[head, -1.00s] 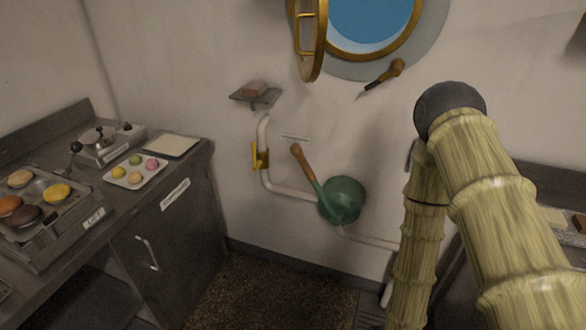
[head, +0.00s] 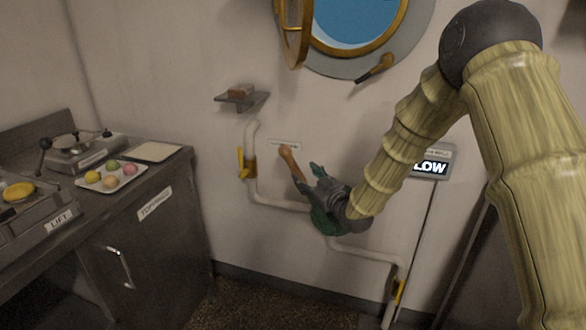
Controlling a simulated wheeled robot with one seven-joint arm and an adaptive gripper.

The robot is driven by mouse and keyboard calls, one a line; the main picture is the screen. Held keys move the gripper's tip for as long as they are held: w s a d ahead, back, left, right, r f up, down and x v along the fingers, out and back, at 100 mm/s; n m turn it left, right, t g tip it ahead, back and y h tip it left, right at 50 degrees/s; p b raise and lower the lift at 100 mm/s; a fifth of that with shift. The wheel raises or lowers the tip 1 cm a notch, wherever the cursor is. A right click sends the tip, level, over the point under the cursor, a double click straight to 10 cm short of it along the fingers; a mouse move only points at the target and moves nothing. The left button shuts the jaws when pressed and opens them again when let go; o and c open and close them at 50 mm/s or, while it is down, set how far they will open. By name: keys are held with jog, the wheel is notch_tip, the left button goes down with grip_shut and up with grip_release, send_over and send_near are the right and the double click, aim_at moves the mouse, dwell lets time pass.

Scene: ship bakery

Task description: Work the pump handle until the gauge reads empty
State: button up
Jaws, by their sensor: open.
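The pump has a round green body (head: 322,220) low on the wall in the head view, now partly covered by my gripper. Its handle (head: 291,160) has a brown wooden grip that tilts up and to the left. My gripper (head: 308,179) is open, with its fingers pointing at the handle just below the wooden grip. Whether the fingers touch the handle cannot be told. The gauge (head: 430,167) is a small dark display on the wall at right, and it reads "LOW".
A pipe with a yellow valve lever (head: 241,163) runs left of the pump; another yellow lever (head: 399,291) is low at right. A small shelf (head: 242,101) and an open porthole (head: 360,30) are above. A steel counter (head: 165,185) stands at left.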

aim_at(296, 167)
jog(key=x, duration=0.9)
jog(key=shift+w+p, duration=0.15)
jog(key=shift+p, duration=0.15)
grip_shut()
